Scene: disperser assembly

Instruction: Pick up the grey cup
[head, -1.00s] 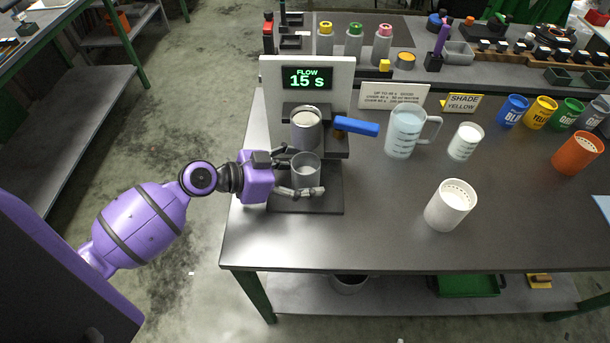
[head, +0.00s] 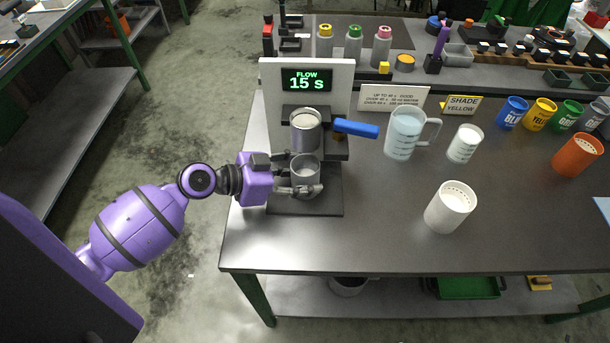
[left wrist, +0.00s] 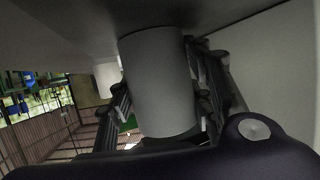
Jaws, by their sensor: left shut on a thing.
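A small grey cup (head: 306,174) stands upright on the black base of the flow stand, below the metal vessel (head: 305,132). My left gripper (head: 300,183) has come in from the left and is shut on the cup, with its fingers around the cup's sides. In the left wrist view the grey cup (left wrist: 158,90) fills the space between the two fingers. Parts of the cup's lower side are hidden by the fingers in the head view. My right gripper is not in view.
The stand (head: 328,205) shows "FLOW 15 s" and has a blue handle (head: 356,128) jutting right above the cup. A clear jug (head: 403,135), a white cup (head: 465,143) and a white perforated container (head: 450,207) stand to the right. The table front is clear.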

